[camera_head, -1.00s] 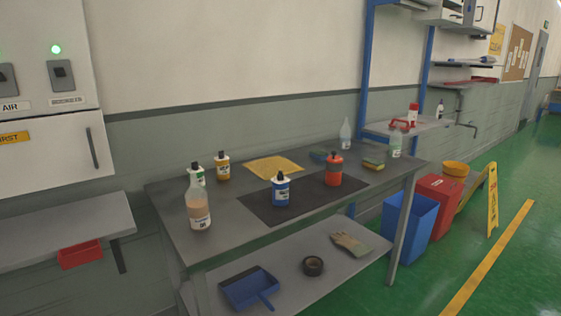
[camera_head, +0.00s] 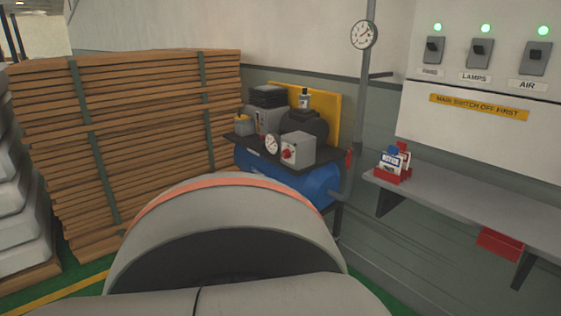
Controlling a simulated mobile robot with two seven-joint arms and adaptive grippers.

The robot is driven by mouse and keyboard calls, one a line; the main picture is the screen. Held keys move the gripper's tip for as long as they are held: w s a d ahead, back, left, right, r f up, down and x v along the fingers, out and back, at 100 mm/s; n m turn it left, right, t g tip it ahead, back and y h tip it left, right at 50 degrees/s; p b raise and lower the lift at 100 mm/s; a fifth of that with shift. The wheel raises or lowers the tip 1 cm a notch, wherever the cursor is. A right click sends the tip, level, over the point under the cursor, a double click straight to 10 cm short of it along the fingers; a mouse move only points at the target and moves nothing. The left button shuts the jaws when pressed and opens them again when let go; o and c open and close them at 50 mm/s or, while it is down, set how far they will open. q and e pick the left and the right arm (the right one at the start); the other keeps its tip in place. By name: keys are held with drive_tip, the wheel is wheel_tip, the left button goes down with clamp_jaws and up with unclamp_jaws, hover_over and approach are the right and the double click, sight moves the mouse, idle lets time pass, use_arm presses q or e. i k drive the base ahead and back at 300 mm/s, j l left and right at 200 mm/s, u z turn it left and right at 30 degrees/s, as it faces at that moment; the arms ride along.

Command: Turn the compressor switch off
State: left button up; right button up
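A white wall panel (camera_head: 465,150) at right carries switches labelled FANS (camera_head: 434,48), LAMPS (camera_head: 480,51) and AIR (camera_head: 536,58). A green light glows above each. A yellow strip (camera_head: 479,107) under them reads MAIN SWITCH OFF FIRST. No compressor label shows now. Neither gripper is in view.
A tall stack of wooden boards (camera_head: 150,130) stands at left, beside grey stacked bundles (camera_head: 18,190). A shelf (camera_head: 460,210) below the panel bears a red holder (camera_head: 392,176) with small cards or packets. A gauge (camera_head: 364,34) is on the wall pipe. My own arm fills the lower middle.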

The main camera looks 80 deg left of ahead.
sight(286, 153)
drive_tip(key=u, duration=2.5)
